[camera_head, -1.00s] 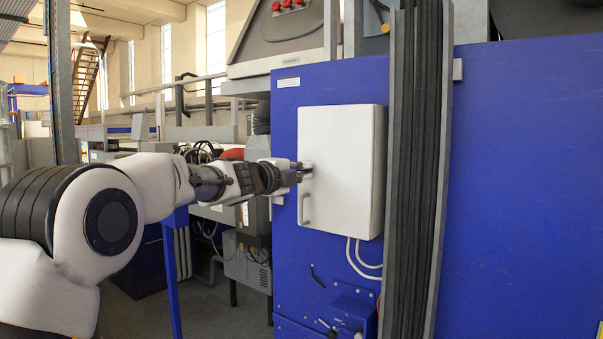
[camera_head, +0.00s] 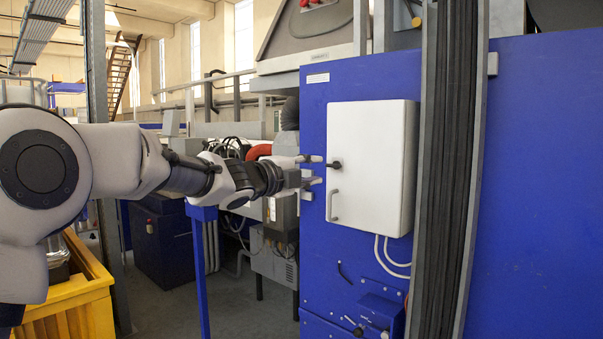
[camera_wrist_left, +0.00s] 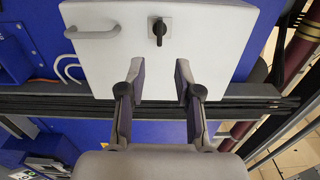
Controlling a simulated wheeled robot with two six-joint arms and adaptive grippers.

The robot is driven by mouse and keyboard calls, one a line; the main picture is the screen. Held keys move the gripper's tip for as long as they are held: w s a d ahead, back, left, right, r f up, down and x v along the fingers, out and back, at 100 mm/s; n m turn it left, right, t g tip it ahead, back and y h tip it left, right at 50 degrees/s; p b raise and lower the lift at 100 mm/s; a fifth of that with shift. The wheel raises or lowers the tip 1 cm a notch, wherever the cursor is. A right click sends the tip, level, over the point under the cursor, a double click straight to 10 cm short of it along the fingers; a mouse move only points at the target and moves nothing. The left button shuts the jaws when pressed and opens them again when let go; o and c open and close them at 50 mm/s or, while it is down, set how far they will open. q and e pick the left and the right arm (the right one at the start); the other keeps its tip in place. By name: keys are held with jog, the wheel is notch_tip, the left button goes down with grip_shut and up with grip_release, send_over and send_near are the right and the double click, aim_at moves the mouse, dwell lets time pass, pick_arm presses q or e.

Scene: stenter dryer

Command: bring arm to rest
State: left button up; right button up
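My left arm comes in from the left in the head view. Its gripper (camera_head: 318,170) is beside the left edge of a white cabinet (camera_head: 385,165) on a blue machine wall. The fingers are apart with nothing between them. In the left wrist view the left gripper (camera_wrist_left: 158,88) is open, and the cabinet door (camera_wrist_left: 200,50) lies beyond the fingertips. The cabinet's black rotary handle (camera_wrist_left: 158,30) is beyond the fingers and apart from them. It also shows in the head view (camera_head: 334,165). A grey bar handle (camera_wrist_left: 92,32) is on the same door. My right gripper is in neither view.
A grey vertical post with dark cables (camera_head: 448,180) stands right of the cabinet. White cables (camera_head: 395,262) hang below it. A blue upright (camera_head: 203,260) stands under my left arm. A yellow crate (camera_head: 85,293) is at lower left. Open floor shows between them.

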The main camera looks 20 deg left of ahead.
pick_arm(q)
jog(key=v, duration=0.4)
